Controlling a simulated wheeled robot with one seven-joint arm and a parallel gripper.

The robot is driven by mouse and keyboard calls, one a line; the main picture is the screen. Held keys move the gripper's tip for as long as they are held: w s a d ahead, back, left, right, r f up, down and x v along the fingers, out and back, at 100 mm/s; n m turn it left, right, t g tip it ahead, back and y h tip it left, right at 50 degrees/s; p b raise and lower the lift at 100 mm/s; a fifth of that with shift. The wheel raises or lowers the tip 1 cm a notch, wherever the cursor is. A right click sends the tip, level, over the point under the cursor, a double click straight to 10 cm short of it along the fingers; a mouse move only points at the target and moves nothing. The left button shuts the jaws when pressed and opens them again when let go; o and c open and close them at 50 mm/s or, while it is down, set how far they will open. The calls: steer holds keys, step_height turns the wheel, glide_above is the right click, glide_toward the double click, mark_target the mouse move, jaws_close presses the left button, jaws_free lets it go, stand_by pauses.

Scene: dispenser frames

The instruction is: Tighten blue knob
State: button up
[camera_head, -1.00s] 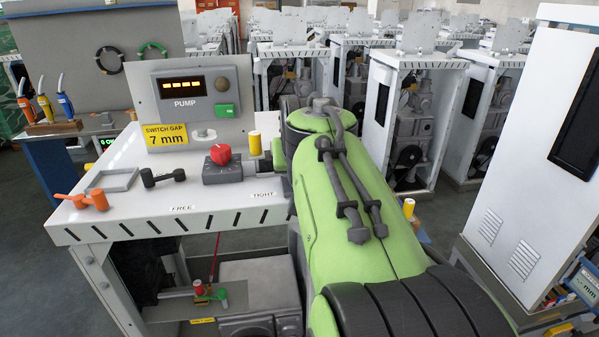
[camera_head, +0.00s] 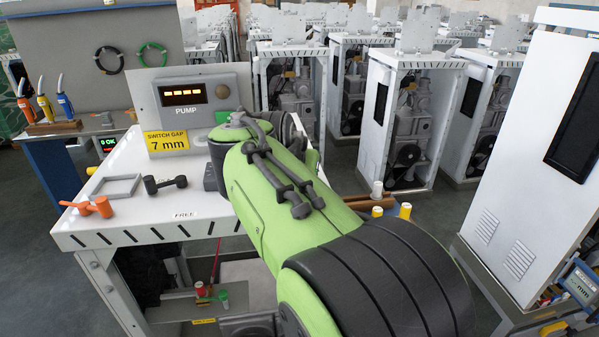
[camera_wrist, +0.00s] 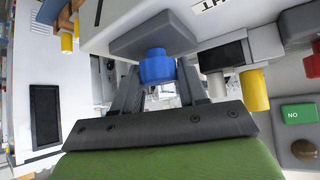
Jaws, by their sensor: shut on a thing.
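The blue knob (camera_wrist: 157,68) shows in the wrist view, in the upper middle, mounted on a grey block (camera_wrist: 150,36). My gripper (camera_wrist: 158,84) has one finger on each side of the knob and is shut on it. In the head view the knob and my fingertips are hidden behind my green and black arm, which reaches over the right part of the bench. A label that appears to read TIGHT (camera_wrist: 211,4) is partly visible, upside down, in the wrist view.
A red knob (camera_wrist: 312,62), yellow-capped post (camera_wrist: 254,90) and green NO button (camera_wrist: 298,113) lie right of the gripper in the wrist view. The white bench (camera_head: 135,215) carries an orange handle (camera_head: 88,206), black dumbbell-shaped part (camera_head: 165,184) and pump panel (camera_head: 190,105). White cabinets (camera_head: 395,120) stand behind.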

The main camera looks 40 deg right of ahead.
steer(key=o, duration=1)
steer(key=shift+c, duration=0.2)
steer(key=p+v, duration=0.6)
steer(key=v, duration=0.9)
steer(key=shift+a+r, duration=0.25)
steer(key=shift+a, duration=0.05)
steer(key=shift+s, duration=0.1)
